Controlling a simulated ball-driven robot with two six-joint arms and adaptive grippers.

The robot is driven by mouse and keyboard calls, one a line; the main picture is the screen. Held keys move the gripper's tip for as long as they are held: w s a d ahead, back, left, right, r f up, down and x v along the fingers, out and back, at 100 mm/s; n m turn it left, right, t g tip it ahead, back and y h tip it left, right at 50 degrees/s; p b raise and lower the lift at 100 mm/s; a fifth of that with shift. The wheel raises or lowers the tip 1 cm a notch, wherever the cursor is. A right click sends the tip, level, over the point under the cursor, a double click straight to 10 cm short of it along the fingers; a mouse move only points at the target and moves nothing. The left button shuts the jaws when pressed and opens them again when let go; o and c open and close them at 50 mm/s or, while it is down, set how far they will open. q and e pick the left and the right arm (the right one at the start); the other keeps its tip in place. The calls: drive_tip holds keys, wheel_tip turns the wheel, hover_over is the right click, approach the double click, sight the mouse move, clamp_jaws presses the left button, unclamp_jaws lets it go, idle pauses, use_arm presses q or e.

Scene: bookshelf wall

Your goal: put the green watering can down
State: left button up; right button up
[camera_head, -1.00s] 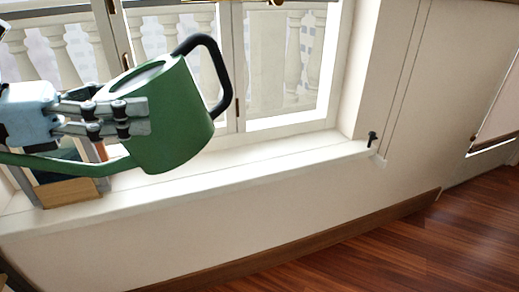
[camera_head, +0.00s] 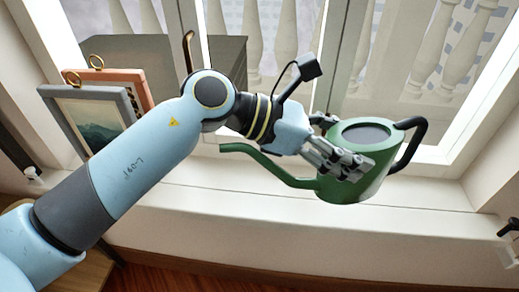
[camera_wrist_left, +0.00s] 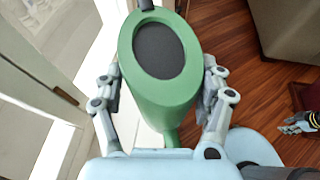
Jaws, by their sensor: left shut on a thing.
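The green watering can (camera_head: 352,188) has a black handle (camera_head: 412,142) at the right and a long spout (camera_head: 262,164) to the left. It is close to upright over the white window sill (camera_head: 230,225); I cannot tell whether its base touches the sill. My left gripper (camera_head: 345,160) is shut on its body from the left. In the left wrist view the can (camera_wrist_left: 165,88) sits between the two sets of fingers. What looks like my right gripper (camera_wrist_left: 298,122) shows small at the right edge there; its jaws are unclear.
Two framed pictures, one grey (camera_head: 92,122) and one orange (camera_head: 128,88), stand at the left. A dark grey box (camera_head: 158,52) is behind my arm. Window frames and balusters lie behind the can. The sill in front is clear. A black latch (camera_head: 510,228) is at the right.

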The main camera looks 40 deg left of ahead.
use_arm(q)
drive_tip(key=shift+w+a+f, duration=0.25)
drive_tip(key=shift+a+f, duration=0.65)
drive_tip(key=w+a+f+b, duration=0.2)
drive_tip(key=a+f+b, duration=0.1)
drive_tip(key=a+f, duration=0.6)
drive_tip(key=shift+w+f+b, duration=0.2)
drive_tip(key=shift+w+b, duration=0.1)
drive_tip(key=shift+w, duration=0.05)
use_arm(e)
drive_tip(key=shift+s+f, duration=0.45)
drive_tip(key=shift+f, duration=0.4)
drive_tip(key=shift+s+f, duration=0.45)
drive_tip(key=shift+f, duration=0.4)
use_arm(q)
drive_tip(key=shift+f, duration=0.1)
use_arm(e)
drive_tip(key=shift+f, duration=0.15)
use_arm(q)
drive_tip(key=o, duration=1.4)
drive_tip(key=shift+s+f, duration=0.1)
